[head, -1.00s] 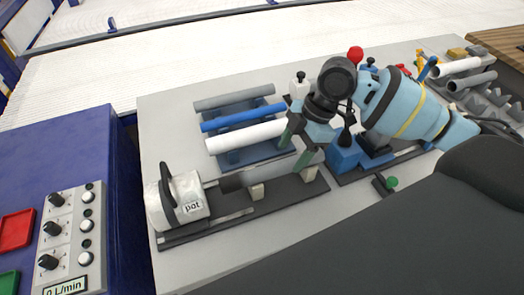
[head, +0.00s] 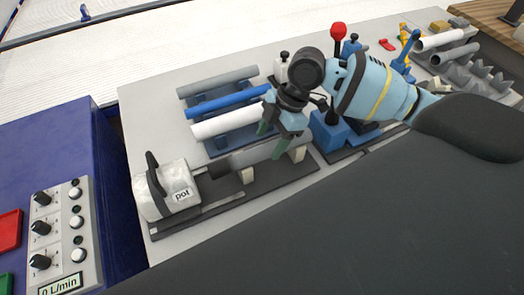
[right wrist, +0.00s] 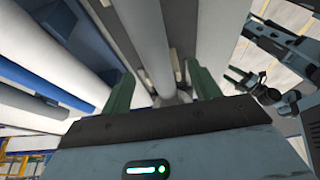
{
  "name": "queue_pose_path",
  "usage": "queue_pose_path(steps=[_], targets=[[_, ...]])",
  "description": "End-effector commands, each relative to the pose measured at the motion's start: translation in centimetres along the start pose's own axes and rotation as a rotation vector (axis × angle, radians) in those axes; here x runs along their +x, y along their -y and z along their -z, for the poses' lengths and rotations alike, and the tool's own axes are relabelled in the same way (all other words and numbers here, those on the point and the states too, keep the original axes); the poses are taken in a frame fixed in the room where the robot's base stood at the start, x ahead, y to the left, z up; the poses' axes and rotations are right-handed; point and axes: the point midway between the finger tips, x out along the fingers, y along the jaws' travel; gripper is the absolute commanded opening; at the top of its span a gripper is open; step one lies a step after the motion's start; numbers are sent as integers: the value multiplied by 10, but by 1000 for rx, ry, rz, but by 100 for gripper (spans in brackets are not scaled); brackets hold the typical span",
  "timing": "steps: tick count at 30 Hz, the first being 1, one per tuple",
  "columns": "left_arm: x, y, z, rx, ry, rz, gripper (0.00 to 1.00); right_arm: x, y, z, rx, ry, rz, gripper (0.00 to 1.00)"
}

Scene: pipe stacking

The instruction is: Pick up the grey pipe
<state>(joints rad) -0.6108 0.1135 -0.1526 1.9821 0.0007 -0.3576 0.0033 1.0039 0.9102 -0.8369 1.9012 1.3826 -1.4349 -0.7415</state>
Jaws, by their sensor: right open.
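Another grey pipe (head: 230,80) lies at the back of the blue rack, behind a blue pipe (head: 229,100) and a white pipe (head: 226,123). My right gripper (head: 271,138) is open at the fixture pipe. In the right wrist view its fingers (right wrist: 162,90) stand on either side of a grey pipe (right wrist: 148,35). I see no grip on it.
Blue fixture blocks and a red-knobbed lever (head: 338,31) stand close behind and right of my gripper. More pipes lie in a grey holder (head: 470,72) at the far right. A control panel (head: 62,235) is at the left.

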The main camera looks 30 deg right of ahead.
Motion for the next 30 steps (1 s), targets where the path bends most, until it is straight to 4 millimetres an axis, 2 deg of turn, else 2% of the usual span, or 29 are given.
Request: queue_pose_path(steps=[7, 15, 26, 30], targets=[[0, 0, 2, 0, -4, 0, 59, 34, -3, 3, 0, 0, 2, 62], [0, 0, 2, 1, -4, 0, 59, 38, -3, 3, -1, 0, -1, 60], [0, 0, 2, 1, -4, 0, 59, 38, -3, 3, -1, 0, -1, 13], [0, 0, 2, 1, -4, 0, 59, 37, -3, 3, -1, 0, -1, 11]])
